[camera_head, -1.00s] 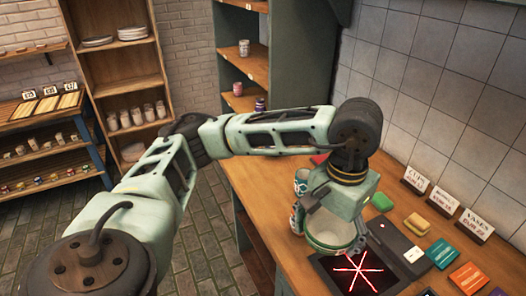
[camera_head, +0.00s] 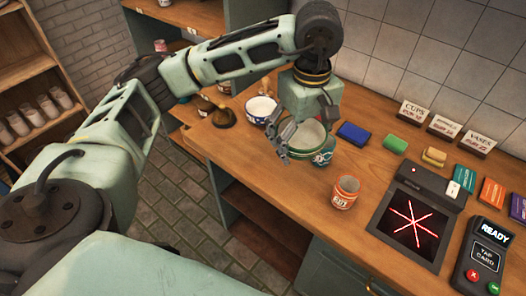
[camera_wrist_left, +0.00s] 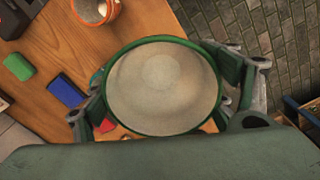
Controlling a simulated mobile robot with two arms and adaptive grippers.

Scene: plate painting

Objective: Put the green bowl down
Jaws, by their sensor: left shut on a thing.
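The green bowl (camera_head: 308,136) has a pale inside and a green rim. In the head view it is over the wooden counter, near its left part. My left gripper (camera_head: 302,136) is shut on it, with fingers at opposite sides of the rim. In the left wrist view the bowl (camera_wrist_left: 163,88) shows its open top, between the fingers (camera_wrist_left: 163,100). A teal patterned surface shows just below the bowl; I cannot tell whether it is the bowl's side or another cup. The gap between bowl and counter is hidden. My right gripper is out of view.
An orange cup (camera_head: 344,191) stands right of the bowl, before the scanner pad (camera_head: 405,240). A blue block (camera_head: 353,133) and green block (camera_head: 396,143) lie near the wall. A white bowl (camera_head: 260,109) and a brown object (camera_head: 223,117) stand at left.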

